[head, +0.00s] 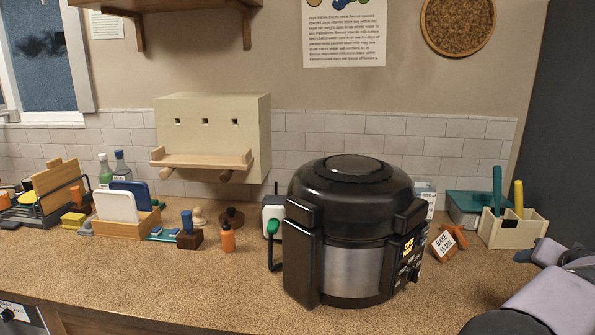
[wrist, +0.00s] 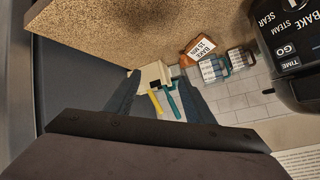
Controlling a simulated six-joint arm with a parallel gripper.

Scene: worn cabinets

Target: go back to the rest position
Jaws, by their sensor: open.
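My gripper (wrist: 162,98) shows in the wrist view with its two dark fingers spread apart. No object is held between them. Behind the gap, the cream caddy (wrist: 152,72) with a yellow and a teal handle shows, apart from the fingers. In the head view, grey parts of my arm come in at the lower right edge; I cannot make out the fingertips clearly there.
A large black cooker (head: 349,225) stands on the speckled counter (head: 190,285), left of my arm. The front left counter is clear.

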